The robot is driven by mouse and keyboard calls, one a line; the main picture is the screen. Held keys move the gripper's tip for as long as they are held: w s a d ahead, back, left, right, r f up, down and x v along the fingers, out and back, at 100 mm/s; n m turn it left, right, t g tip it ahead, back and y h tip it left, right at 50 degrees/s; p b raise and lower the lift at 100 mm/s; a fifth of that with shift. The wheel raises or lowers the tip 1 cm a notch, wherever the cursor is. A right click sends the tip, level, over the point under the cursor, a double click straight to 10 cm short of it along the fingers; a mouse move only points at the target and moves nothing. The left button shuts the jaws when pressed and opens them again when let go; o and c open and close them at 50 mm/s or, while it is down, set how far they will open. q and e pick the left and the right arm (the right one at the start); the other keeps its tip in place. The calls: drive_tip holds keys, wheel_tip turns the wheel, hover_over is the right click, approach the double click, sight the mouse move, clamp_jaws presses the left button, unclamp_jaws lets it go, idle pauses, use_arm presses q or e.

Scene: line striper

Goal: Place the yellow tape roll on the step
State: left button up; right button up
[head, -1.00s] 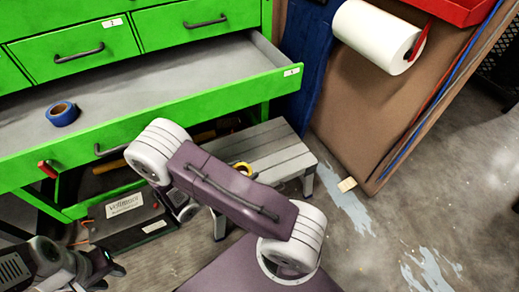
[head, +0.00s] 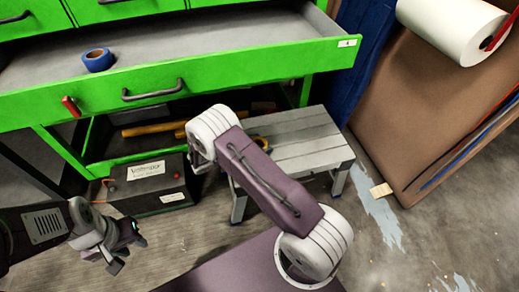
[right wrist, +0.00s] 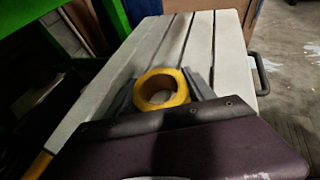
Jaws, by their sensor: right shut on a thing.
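The yellow tape roll (right wrist: 162,88) is held between the two fingers of my right gripper (right wrist: 162,92) in the right wrist view. It is over the top of the grey slatted step (right wrist: 222,60); whether it touches the slats I cannot tell. In the head view the step (head: 305,145) stands in front of the green bench, and my right arm hides most of the gripper and roll. My left gripper (head: 126,254) is low at the left in the head view, its fingers apart and empty, away from the step.
A blue tape roll (head: 98,60) lies in the open drawer of the green bench (head: 220,75). A dark battery box (head: 150,185) sits on the floor left of the step. A brown board (head: 420,120) with a white paper roll (head: 452,28) stands at right. Floor right of the step is mostly open.

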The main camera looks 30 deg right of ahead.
drive_tip(key=shift+f, duration=0.35)
drive_tip(key=o, duration=1.4)
use_arm(q)
drive_tip(key=shift+f, duration=0.25)
drive_tip(key=shift+r+p, duration=0.1)
drive_tip(key=shift+p, duration=0.2)
